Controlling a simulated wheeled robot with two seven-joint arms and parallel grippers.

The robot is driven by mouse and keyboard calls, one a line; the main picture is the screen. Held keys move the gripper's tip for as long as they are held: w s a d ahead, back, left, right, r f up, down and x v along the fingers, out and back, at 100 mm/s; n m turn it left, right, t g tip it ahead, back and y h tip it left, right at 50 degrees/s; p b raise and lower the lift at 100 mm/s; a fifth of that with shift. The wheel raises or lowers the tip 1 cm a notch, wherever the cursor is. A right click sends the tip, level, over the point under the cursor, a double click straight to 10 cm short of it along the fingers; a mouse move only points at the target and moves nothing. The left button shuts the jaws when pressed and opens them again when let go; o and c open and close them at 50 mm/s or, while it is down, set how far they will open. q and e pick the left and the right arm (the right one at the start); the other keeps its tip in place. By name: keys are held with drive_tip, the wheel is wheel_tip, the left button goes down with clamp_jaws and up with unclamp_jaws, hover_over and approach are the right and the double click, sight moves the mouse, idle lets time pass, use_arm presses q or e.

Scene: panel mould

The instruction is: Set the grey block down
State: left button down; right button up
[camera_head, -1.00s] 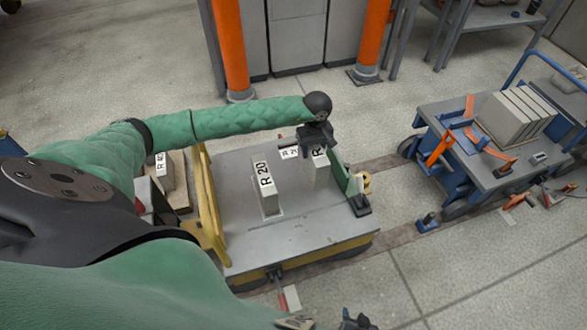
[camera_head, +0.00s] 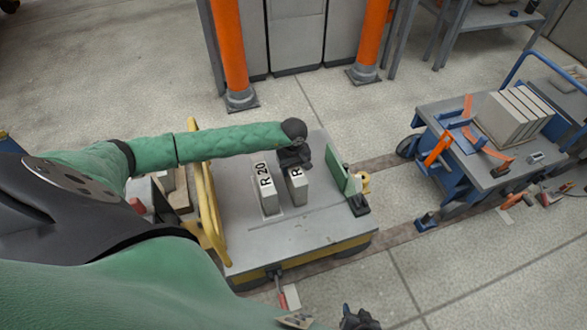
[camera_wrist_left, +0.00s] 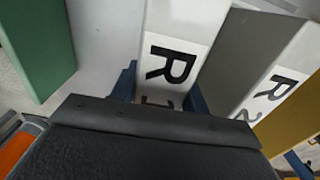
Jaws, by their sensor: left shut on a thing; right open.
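A grey block (camera_head: 298,191) with a white label starting with "R" is between the fingers of my left gripper (camera_head: 295,168). In the left wrist view the held block (camera_wrist_left: 180,42) has the blue fingers of the left gripper (camera_wrist_left: 162,95) on both sides. It looks upright, close over the cart's grey top (camera_head: 325,225); I cannot tell whether it touches. A second grey block, labelled "R 20" (camera_head: 267,190), stands just left of it; it also shows in the left wrist view (camera_wrist_left: 262,60). My right gripper (camera_head: 358,320) is at the bottom edge, partly cut off, and open.
A green upright plate (camera_head: 345,182) stands at the cart top's right side, and a yellow rail (camera_head: 207,195) at its left. A blue trolley (camera_head: 480,150) with grey slabs stands at the right.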

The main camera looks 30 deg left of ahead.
use_arm(q)
drive_tip(key=shift+f, duration=0.15)
use_arm(e)
drive_tip(key=shift+f, duration=0.25)
use_arm(q)
drive_tip(key=c, duration=0.7)
unclamp_jaws()
drive_tip(key=shift+r, duration=0.5)
wheel_tip(320, 180, up, 10)
drive_tip(key=shift+f+b, duration=0.1)
drive_tip(key=shift+b, duration=0.2)
drive_tip(key=shift+r, duration=0.7)
use_arm(e)
drive_tip(key=shift+s+d+f, duration=0.1)
drive_tip(key=shift+s+f, duration=0.05)
drive_tip(key=shift+f, duration=0.7)
